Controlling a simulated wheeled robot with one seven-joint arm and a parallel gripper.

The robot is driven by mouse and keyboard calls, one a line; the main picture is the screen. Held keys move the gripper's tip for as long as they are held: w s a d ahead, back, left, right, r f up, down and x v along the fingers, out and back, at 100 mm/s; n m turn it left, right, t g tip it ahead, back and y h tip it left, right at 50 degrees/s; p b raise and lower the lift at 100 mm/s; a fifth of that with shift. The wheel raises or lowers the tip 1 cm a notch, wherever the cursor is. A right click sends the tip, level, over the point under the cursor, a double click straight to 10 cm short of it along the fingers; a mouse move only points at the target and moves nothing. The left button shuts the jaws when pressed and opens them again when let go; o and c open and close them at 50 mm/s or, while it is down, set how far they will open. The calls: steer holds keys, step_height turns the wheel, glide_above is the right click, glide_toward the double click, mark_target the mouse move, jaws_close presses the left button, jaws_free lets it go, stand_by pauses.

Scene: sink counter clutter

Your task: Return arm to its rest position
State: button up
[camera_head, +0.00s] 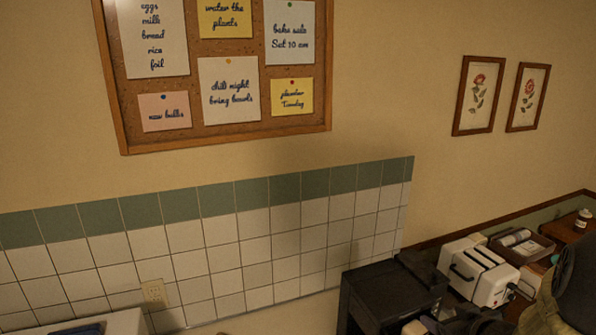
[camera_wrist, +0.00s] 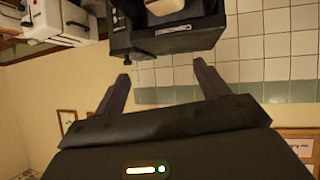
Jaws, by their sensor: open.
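My gripper (camera_wrist: 161,70) shows in the wrist view with its two dark fingers spread apart. Nothing is between the fingers. The wrist view looks upside down, with the tiled wall and the framed picture behind the gripper. A black appliance (camera_wrist: 165,43) with a pale object in it lies beyond the fingertips, apart from them as far as I can tell. In the head view I cannot clearly make out the gripper; dark shapes at the lower right are partly cut off.
In the head view a black box-shaped appliance (camera_head: 388,298) and a white toaster (camera_head: 478,272) stand at the lower right, beside a dark tray (camera_head: 522,245). A cork board (camera_head: 235,137) and two framed pictures (camera_head: 479,95) hang on the wall. The wall area between them is clear.

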steer(key=a+f+g+h+b, duration=0.1)
steer(key=a+f, duration=0.1)
steer(key=s+a+f+m+g+b, duration=0.1)
steer(key=a+f, duration=0.1)
steer(key=s+a+f+g+h+b, duration=0.1)
steer(key=a+f, duration=0.1)
steer(key=shift+a+f+m+g+h, duration=0.1)
steer(key=shift+a+m+g+h, duration=0.2)
steer(key=shift+m+g, duration=0.1)
steer(key=s+a+f+g+y+b, duration=0.1)
steer(key=s+a+f+g, duration=0.4)
steer(key=s+a, duration=0.5)
steer(key=shift+a+m+b, duration=0.4)
steer(key=shift+a+b, duration=0.3)
steer(key=shift+a, duration=0.05)
steer(key=shift+w+f, duration=0.1)
